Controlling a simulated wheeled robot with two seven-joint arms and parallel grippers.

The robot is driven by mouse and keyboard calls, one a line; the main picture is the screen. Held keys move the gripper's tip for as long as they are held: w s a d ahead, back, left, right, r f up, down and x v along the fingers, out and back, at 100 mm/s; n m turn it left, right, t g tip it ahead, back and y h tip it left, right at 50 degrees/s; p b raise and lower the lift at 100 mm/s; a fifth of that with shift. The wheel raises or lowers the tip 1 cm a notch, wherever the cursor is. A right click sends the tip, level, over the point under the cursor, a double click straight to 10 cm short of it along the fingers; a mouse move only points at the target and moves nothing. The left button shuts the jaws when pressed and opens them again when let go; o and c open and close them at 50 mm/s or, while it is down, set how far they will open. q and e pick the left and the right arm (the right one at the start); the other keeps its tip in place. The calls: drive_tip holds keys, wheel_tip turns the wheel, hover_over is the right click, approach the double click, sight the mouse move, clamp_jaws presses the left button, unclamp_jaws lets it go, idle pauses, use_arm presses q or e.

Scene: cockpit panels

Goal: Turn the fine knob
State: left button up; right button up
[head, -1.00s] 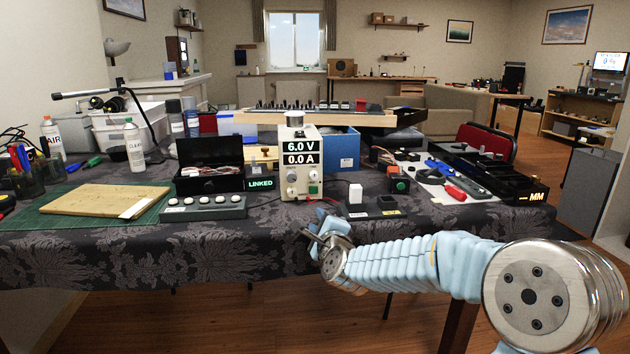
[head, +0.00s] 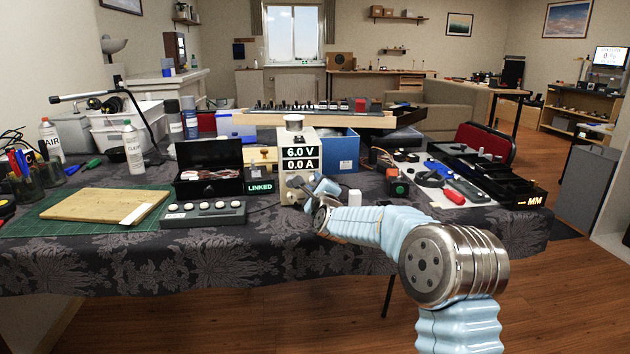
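A cream bench power supply (head: 295,150) stands near the table's front edge, with displays reading 6.0 V and 0.0 A. Its knobs are on the lower front face. One pale knob (head: 291,197) shows at the lower left of that face. I cannot tell which knob is the fine one. My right gripper (head: 318,185) is in front of the lower right of this face and hides the controls there. Its fingers point toward the panel. Whether they touch a knob, or how far apart they are, is not clear. My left gripper is not in view.
A grey strip with several white buttons (head: 203,214) and an open black box (head: 209,187) lie left of the supply. A small white block (head: 354,197) and a green-buttoned box (head: 398,188) are to its right. A blue box (head: 341,150) stands behind it.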

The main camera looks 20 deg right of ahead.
drive_tip(key=shift+w+d, duration=0.1)
drive_tip(key=shift+w, duration=0.2)
